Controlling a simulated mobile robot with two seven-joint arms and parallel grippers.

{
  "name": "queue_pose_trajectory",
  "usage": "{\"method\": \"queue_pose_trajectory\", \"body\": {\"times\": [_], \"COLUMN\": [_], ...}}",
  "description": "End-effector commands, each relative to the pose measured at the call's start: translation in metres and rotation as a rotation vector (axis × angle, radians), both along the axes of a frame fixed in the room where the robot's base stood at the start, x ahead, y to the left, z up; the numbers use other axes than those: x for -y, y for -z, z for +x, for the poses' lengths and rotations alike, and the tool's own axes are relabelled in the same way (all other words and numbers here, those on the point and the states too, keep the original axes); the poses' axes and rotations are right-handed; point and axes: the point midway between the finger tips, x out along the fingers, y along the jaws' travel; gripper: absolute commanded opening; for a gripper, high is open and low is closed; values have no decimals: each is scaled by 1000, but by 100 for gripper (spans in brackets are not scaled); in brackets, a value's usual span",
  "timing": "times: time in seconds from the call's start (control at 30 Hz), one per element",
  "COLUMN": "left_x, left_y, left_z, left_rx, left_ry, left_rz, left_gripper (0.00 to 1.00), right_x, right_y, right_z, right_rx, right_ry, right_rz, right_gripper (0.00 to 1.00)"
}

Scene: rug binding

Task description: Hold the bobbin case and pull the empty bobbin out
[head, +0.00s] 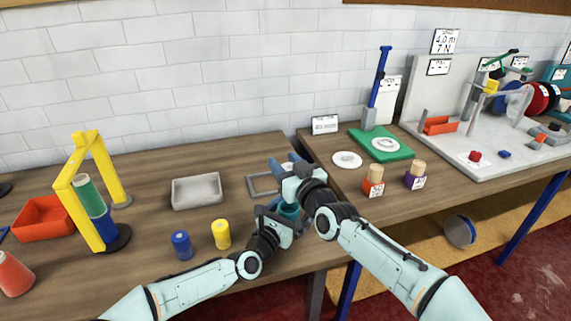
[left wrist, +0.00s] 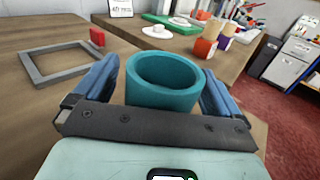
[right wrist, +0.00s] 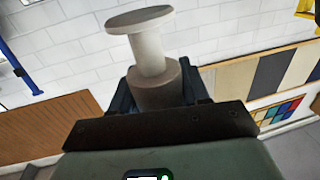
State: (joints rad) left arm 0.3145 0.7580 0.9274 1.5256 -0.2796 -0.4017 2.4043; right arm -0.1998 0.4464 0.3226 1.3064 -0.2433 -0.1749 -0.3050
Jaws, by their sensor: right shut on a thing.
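In the head view the case (head: 289,211) shows small beside my left gripper (head: 287,217) near the table's front edge. My right gripper (right wrist: 160,95) is shut on the bobbin, a pale bare spool (right wrist: 150,52) with a round flange, tilted and clear of the case.
A grey square frame (head: 262,185) and a grey tray (head: 196,191) lie behind my grippers. Yellow (head: 221,234) and blue (head: 181,245) spools stand at the left front. A yellow stand (head: 85,195) is farther left. A second table holds a green board (head: 399,151).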

Motion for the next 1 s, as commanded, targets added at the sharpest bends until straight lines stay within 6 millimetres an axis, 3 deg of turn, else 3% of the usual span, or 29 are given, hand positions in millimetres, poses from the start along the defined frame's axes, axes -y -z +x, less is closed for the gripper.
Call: {"method": "queue_pose_trajectory", "body": {"times": [0.27, 0.7, 1.0], "left_x": [-13, -55, -63], "left_y": [1, 1, 0], "left_z": [-17, -86, -102], "left_rx": [-2, -1, 0], "left_ry": [-1, -3, 0], "left_rz": [1, 1, 0], "left_gripper": [98, 98, 98], "right_x": [0, 0, 0], "right_y": [0, 0, 0], "right_z": [0, 0, 0], "right_rx": [0, 0, 0], "right_ry": [0, 0, 0], "right_rz": [0, 0, 0], "right_gripper": [14, 14, 14]}}
